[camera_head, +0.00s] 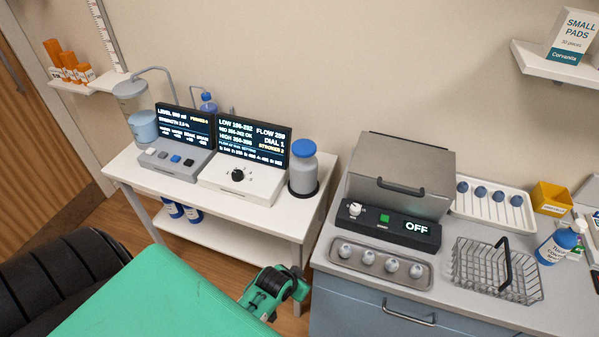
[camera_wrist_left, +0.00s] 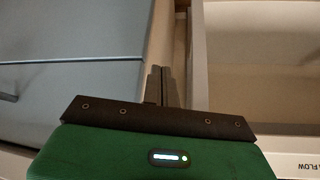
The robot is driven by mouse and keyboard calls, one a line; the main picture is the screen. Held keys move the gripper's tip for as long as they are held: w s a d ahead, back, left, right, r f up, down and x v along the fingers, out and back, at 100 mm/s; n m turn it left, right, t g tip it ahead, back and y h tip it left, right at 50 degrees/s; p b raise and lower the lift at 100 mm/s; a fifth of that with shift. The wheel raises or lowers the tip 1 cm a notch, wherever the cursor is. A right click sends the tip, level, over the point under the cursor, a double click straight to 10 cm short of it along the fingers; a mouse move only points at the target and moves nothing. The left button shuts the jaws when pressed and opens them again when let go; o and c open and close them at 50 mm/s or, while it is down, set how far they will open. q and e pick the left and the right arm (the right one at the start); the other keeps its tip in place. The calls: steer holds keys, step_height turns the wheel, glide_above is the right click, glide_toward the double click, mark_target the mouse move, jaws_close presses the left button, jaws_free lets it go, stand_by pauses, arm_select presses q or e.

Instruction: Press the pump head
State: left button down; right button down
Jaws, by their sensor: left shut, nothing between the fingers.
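A grey bottle (camera_head: 303,177) with a domed blue top (camera_head: 303,149) stands upright in a dark ring at the right end of the white table. A blue-and-white bottle (camera_head: 556,247) with a white top, possibly a pump dispenser, stands at the far right of the counter. I cannot tell for sure which top is the pump head. My green and black left wrist shows low in the head view, before the gap between table and counter, apart from both bottles. My left gripper (camera_wrist_left: 163,78) is shut and empty in the left wrist view. My right gripper is out of view.
The white table (camera_head: 255,208) carries two lit display units (camera_head: 252,144). The counter holds a grey lidded box (camera_head: 400,172), a control panel reading OFF (camera_head: 390,225), a tray of small bottles (camera_head: 340,255) and a wire basket (camera_head: 490,275). A narrow gap separates table and counter.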

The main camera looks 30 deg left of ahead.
arm_select(q)
steer(key=w+a+r+n+t+y, duration=0.1)
steer(key=w+a+r+t, duration=0.2)
steer(key=r, duration=0.8)
steer(key=w+a+r+n+t+y+b, duration=0.1)
steer(key=w+a+r+t, duration=0.2)
steer(key=w+a+r, duration=0.3)
steer(key=w+a+r+n+t+y, duration=0.2)
steer(key=w+a+r+t, duration=0.1)
steer(key=r, duration=1.3)
steer(key=shift+w+a+r+b, duration=0.15)
steer(key=shift+w+a+b, duration=0.2)
steer(key=shift+w+a, duration=0.6)
steer(key=p, duration=0.3)
glide_above(299, 152)
steer(key=f, duration=0.1)
step_height(299, 152, down, 4)
steer(key=shift+r, duration=0.15)
steer(key=shift+f+p, duration=0.3)
steer(key=shift+f, duration=0.2)
